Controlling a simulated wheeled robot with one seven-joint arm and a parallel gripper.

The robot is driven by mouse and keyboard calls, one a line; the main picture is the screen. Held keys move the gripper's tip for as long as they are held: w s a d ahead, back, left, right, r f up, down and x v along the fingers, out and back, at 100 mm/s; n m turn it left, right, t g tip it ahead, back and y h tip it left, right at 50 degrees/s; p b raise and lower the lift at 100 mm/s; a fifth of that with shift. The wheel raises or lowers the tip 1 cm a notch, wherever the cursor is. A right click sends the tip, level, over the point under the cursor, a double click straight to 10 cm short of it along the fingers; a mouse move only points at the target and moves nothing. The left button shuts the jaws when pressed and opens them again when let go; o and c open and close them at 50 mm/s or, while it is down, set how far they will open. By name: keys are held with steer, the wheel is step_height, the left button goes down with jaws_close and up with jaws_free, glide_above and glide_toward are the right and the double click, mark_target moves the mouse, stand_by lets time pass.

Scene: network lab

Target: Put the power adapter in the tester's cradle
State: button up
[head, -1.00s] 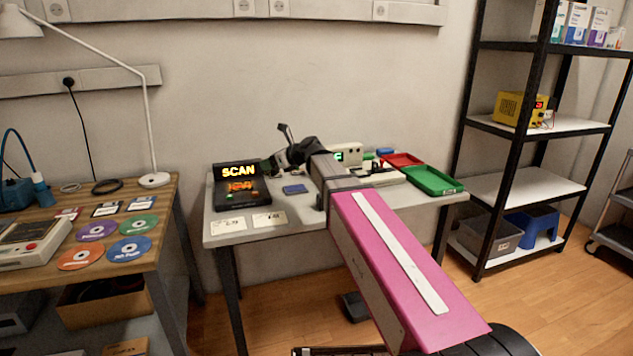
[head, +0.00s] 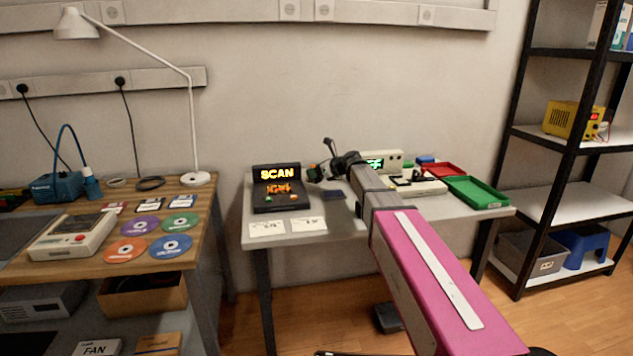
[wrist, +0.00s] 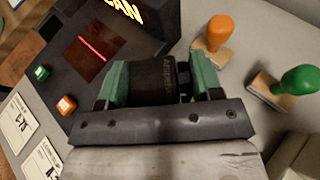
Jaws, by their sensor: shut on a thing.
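My gripper (wrist: 160,85) has green fingers. It is shut on the power adapter (wrist: 155,80), a black block with faint lettering on its side; the fingers hide part of it. In the head view my gripper (head: 318,173) is just right of the scan station, and the adapter cannot be made out there. A pale device with a green-lit display (head: 382,163), which looks like the tester, stands at the back of the grey table, partly behind my arm. I cannot make out its cradle.
The black scan station (head: 275,202) reads SCAN and shows a red line in the wrist view. Two labelled cards (head: 287,228) lie in front. Stamps with orange (wrist: 220,27) and green (wrist: 300,79) handles stand near my gripper. Red (head: 443,169) and green (head: 478,192) trays are at right.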

mark_target(316, 180)
steer(key=shift+f, duration=2)
steer(key=o, duration=1)
steer(key=shift+f, duration=0.1)
